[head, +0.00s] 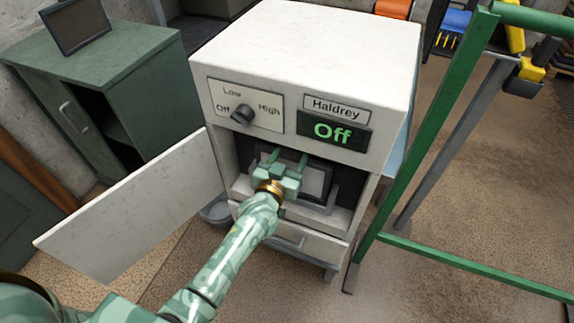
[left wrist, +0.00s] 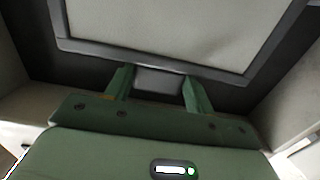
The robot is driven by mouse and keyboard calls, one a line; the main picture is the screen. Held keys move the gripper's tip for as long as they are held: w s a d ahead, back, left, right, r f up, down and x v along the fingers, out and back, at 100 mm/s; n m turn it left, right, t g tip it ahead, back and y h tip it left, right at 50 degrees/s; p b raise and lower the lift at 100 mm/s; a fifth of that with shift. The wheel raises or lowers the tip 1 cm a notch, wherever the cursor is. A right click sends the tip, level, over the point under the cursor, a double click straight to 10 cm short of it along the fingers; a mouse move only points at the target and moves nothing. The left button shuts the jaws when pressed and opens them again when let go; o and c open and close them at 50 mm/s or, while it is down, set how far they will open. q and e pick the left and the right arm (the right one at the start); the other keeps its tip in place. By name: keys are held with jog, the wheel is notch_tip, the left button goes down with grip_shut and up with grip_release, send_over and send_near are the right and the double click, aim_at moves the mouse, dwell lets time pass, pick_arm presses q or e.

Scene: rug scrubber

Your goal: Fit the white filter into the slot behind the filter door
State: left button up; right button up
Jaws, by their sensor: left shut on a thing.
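The filter (head: 318,181), a pale grey-white panel in a dark grey frame, is inside the opening of the white Haldrey machine (head: 310,45). My left gripper (head: 288,160) reaches into that opening and covers the filter's left part. In the left wrist view, its fingers (left wrist: 158,86) are shut on a small grey tab at the edge of the filter (left wrist: 165,25). A grey bracket (head: 320,207) stands low in the opening around the filter. I cannot tell whether the filter is fully seated. The filter door (head: 130,210) hangs open to the left. My right gripper is out of view.
A dial (head: 242,115) and a display (head: 334,131) reading "Off" are above the opening. A drawer (head: 300,238) is below it. A green rail frame (head: 430,110) stands close on the right. A green cabinet (head: 95,85) stands behind the door on the left.

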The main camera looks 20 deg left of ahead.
aim_at(292, 166)
pick_arm(q)
jog(key=shift+w+f, duration=0.15)
jog(key=shift+w, duration=0.3)
jog(key=shift+s+f+b, duration=0.1)
jog(key=shift+f+b, duration=1.5)
jog(key=shift+f, duration=0.6)
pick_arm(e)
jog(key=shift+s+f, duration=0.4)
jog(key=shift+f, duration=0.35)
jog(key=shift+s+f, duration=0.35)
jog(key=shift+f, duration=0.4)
pick_arm(q)
jog(key=o, duration=1.4)
jog(key=shift+o, duration=0.2)
jog(key=shift+s, duration=0.1)
jog(key=s+p, duration=0.5)
jog(key=s, duration=1.1)
jog(key=shift+a+r, duration=0.2)
jog(key=shift+a, duration=0.05)
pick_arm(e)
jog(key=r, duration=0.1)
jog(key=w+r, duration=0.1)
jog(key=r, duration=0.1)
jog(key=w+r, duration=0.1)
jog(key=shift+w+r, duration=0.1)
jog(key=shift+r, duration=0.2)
pick_arm(q)
jog(key=shift+s, duration=0.1)
